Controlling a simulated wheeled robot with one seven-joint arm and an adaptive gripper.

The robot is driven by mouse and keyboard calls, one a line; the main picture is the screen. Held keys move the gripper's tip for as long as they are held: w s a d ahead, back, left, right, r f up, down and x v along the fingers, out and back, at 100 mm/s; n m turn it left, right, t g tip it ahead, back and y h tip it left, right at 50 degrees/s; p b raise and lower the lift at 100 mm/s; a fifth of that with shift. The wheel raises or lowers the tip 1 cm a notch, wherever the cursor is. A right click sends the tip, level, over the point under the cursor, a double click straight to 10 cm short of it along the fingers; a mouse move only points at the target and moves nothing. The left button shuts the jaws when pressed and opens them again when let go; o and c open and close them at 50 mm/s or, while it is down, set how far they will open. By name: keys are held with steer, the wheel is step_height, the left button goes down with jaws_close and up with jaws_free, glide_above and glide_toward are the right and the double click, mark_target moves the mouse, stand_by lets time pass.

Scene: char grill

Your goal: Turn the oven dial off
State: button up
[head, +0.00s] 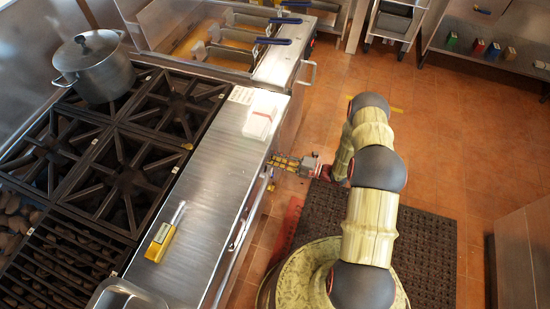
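The cooking range (200,190) stands at the left, with a steel front ledge and black grates. My gripper (276,161) is at the range's front face, just right of the ledge edge, pointing left. It is small in the head view, and I cannot tell whether its fingers are open or shut. The front panel faces away from the camera, so the oven dial cannot be made out. Small knob-like parts (271,186) show just below my gripper along the front edge. I cannot tell whether my gripper touches a dial.
A steel pot (95,68) sits on the back burner. A fryer with baskets (238,50) adjoins behind. A dark mat (425,245) covers the floor; open tiles lie right.

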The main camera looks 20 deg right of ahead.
steer(key=shift+w+d+f+n+b, duration=0.1)
steer(key=shift+f+n+b, duration=0.35)
steer(key=shift+n, duration=2.65)
steer(key=shift+w+d+n+b, duration=0.15)
steer(key=shift+n+b, duration=0.6)
steer(key=shift+n, duration=2.35)
steer(key=shift+w+d+f+n+b, duration=0.1)
steer(key=shift+f+n+b, duration=0.35)
steer(key=shift+n, duration=2.65)
steer(key=shift+r+n, duration=0.2)
steer(key=shift+n, duration=0.1)
steer(key=o, duration=1.1)
steer(key=shift+d, duration=0.1)
steer(key=v, duration=1.1)
steer(key=shift+s+d, duration=0.2)
steer(key=shift+d, duration=0.1)
